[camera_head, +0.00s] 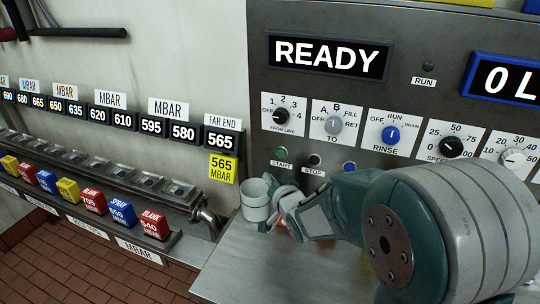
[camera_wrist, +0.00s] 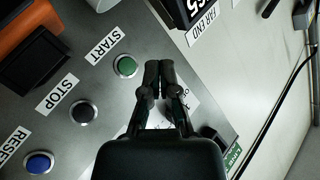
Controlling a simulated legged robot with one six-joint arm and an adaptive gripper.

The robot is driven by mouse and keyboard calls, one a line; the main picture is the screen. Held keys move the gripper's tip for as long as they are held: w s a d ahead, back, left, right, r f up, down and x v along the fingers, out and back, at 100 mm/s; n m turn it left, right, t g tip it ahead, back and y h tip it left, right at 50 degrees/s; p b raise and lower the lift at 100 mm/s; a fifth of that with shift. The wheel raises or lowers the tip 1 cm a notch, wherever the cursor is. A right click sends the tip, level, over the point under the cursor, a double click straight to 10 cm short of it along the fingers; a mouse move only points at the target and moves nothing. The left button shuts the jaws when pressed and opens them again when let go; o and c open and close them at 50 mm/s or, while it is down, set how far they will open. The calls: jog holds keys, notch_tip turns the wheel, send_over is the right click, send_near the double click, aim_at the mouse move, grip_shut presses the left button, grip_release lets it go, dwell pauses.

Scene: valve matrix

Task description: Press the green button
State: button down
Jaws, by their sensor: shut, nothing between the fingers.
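The green button (camera_head: 281,153) is set in the grey panel above a START label in the head view. It also shows in the wrist view (camera_wrist: 126,66), round with a metal ring, and nothing covers it there. My gripper (camera_wrist: 159,66) is shut and empty, its two fingertips together just right of the green button in the wrist view. The fingertips look apart from the button; their height over the panel is hard to judge. In the head view my arm comes in from the right, with its end below the buttons, and the fingertips are not clear.
The black STOP button (camera_wrist: 83,111) and blue RESET button (camera_wrist: 38,162) line up beside the green one. Dials such as the blue RINSE knob (camera_head: 391,135) sit above. A READY display (camera_head: 329,57) is higher. A shelf with coloured blocks (camera_head: 155,224) runs left.

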aim_at(281, 153)
jog(key=shift+w+a+f, duration=0.1)
jog(key=shift+a+f, duration=0.05)
jog(key=shift+a, duration=0.15)
jog(key=shift+w+d, duration=0.55)
jog(key=shift+w, duration=0.8)
jog(key=shift+w+d, duration=0.55)
jog(key=shift+w, duration=0.85)
jog(key=shift+w+d, duration=0.55)
jog(key=shift+w, duration=0.8)
jog(key=shift+w+d, duration=0.1)
jog(key=shift+w+d, duration=0.1)
jog(key=shift+w, duration=0.15)
